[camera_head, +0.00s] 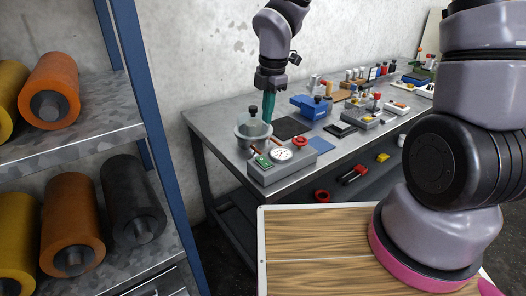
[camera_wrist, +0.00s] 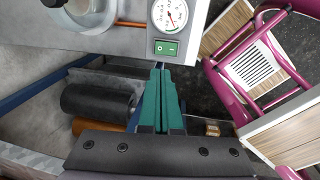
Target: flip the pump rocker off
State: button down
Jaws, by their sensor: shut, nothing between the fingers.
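The pump is a grey box at the near left corner of the bench, with a round white gauge (camera_head: 281,154) and a red knob (camera_head: 299,141) on top. Its green rocker (camera_head: 263,161) sits left of the gauge in the head view. In the wrist view the rocker (camera_wrist: 166,48) lies just below the gauge (camera_wrist: 170,15), near the box edge; I cannot tell which side is pressed. My gripper (camera_head: 268,121) has teal fingers, shut and empty, pointing down above the bench. In the wrist view its fingertips (camera_wrist: 160,67) appear just below the rocker, apart from it.
A glass vessel with a black knob (camera_head: 253,113) stands beside the pump box, close to my fingers in the head view. A blue device (camera_head: 311,106) and several small items stand farther along the bench. A shelf with rollers (camera_head: 72,219) is at left.

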aim_at(263, 159)
jog(key=f, duration=0.4)
jog(key=w+f, duration=0.1)
jog(key=f, duration=0.4)
jog(key=a+f, duration=0.1)
jog(key=f, duration=0.3)
jog(key=shift+w+f, duration=0.2)
jog(key=shift+w, duration=0.05)
jog(key=shift+f, duration=0.1)
jog(key=shift+w+f, duration=0.1)
jog(key=shift+f, duration=0.1)
jog(key=shift+s+d+r, duration=0.15)
jog(key=shift+s+d, duration=0.25)
jog(key=shift+s, duration=0.3)
jog(key=shift+r, duration=0.1)
